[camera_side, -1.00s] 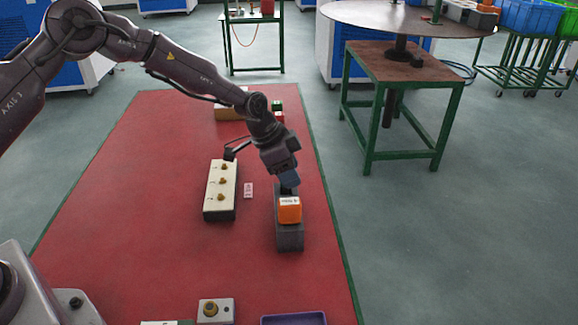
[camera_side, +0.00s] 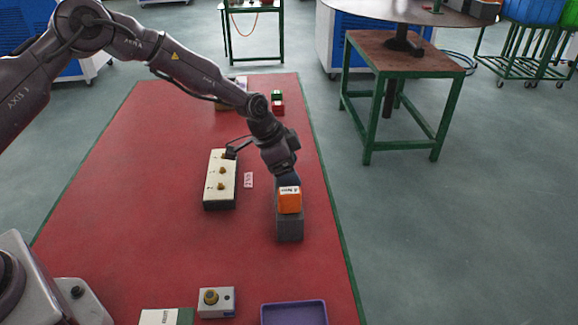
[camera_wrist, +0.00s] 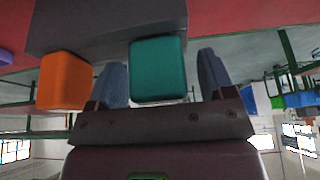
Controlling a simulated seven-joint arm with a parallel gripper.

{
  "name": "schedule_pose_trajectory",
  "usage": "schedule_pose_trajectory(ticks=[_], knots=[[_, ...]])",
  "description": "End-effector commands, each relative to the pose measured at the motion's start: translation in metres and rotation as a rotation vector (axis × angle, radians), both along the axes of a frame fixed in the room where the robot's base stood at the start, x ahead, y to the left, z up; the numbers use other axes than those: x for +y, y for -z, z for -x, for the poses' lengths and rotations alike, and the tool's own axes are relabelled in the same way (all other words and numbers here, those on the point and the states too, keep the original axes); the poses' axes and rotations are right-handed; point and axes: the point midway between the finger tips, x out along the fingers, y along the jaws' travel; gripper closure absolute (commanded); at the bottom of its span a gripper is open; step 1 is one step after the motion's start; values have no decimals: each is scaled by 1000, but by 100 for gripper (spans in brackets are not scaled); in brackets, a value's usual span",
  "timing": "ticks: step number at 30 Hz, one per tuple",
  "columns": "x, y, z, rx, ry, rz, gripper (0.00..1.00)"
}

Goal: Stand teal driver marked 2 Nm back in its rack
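The teal driver (camera_wrist: 158,70) shows in the wrist view as a teal block between the two blue-grey fingers of my gripper (camera_wrist: 162,78). A gap shows on its right side and a thinner one on its left, so the fingers look open around it. The dark grey rack (camera_wrist: 100,28) lies just beyond it; I cannot tell how deep the driver sits there. In the side view my gripper (camera_side: 287,182) is low at the far end of the rack (camera_side: 290,228). The teal driver is hidden there behind the orange driver (camera_side: 290,202). No 2 Nm mark is readable.
The orange driver also shows left of my gripper in the wrist view (camera_wrist: 64,80). A white-topped block with brass fittings (camera_side: 221,180) and a small label card (camera_side: 248,180) lie left of the rack. A purple tray (camera_side: 294,304) is at the front. The red table is clear between.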

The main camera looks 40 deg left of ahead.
Motion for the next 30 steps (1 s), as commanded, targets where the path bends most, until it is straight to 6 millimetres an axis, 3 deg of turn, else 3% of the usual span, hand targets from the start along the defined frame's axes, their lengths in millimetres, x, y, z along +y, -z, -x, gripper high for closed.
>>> schedule_pose_trajectory(ticks=[11, 24, 30], knots=[[2, -5, 2, 1, -1, 0, 22], [28, -86, 27, -3, -1, -1, 22], [35, -111, 35, 0, -1, 0, 22]])
